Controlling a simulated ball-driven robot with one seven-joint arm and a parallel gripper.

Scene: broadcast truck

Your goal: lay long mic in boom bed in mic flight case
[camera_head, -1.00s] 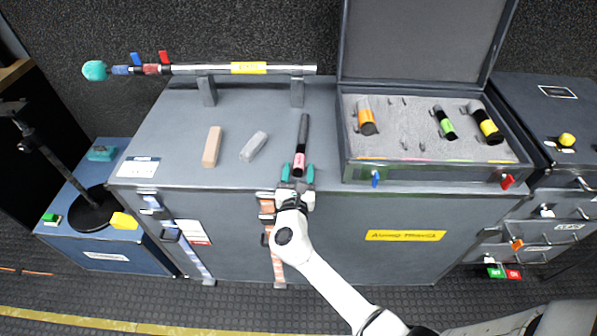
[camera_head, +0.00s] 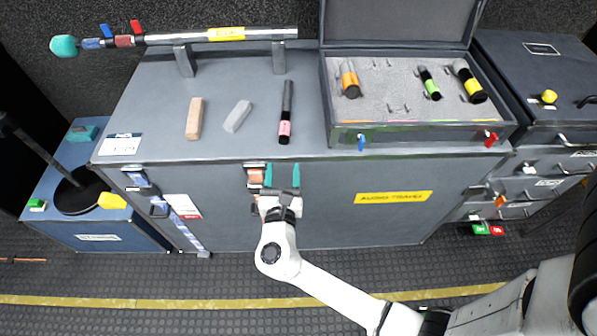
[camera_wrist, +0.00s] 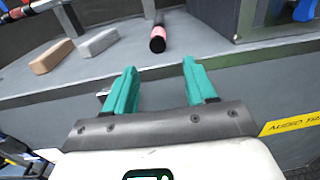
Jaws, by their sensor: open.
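The long mic (camera_head: 286,110) is a slim black stick with a pink band near its front end. It lies on the grey case top, left of the open mic flight case (camera_head: 424,134). It also shows in the wrist view (camera_wrist: 157,36). The flight case has grey foam holding an orange mic (camera_head: 349,80), a green-banded mic (camera_head: 429,83) and a yellow-banded mic (camera_head: 469,83). Small pegs stand in the bare foam between them. My gripper (camera_head: 282,172) has teal fingers, open and empty, in front of the case's front edge, apart from the mic. It also shows in the wrist view (camera_wrist: 160,88).
A tan block (camera_head: 194,119) and a grey block (camera_head: 238,116) lie left of the mic. A silver boom pole (camera_head: 262,34) rests on two stands behind them. A blue case (camera_head: 110,236) with a black stand is at left, a drawer unit (camera_head: 520,105) at right.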

